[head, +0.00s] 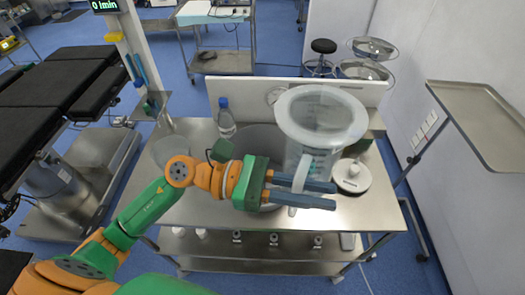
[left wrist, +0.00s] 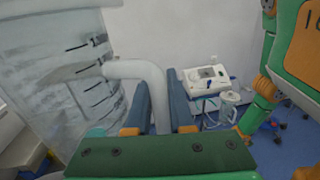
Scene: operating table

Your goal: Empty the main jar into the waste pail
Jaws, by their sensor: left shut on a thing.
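The main jar (head: 318,125) is a large, clear, graduated jug with a pale rim. It is held up above the right part of the steel table and looks roughly upright. My left gripper (head: 322,194) is shut on its handle (left wrist: 138,70), and the jar's marked wall (left wrist: 85,85) fills the left of the left wrist view. How much is in the jar is hard to tell. The grey waste pail (head: 262,140) stands on the table behind my left gripper, left of the jar, partly hidden by both. My right gripper is not in view.
The steel table (head: 215,212) also carries a blue-capped bottle (head: 226,122), a clear vessel (head: 172,150) at the left and a white lid-like disc (head: 353,176) at the right. A tray stand (head: 482,115) is at far right. The table's front strip is mostly clear.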

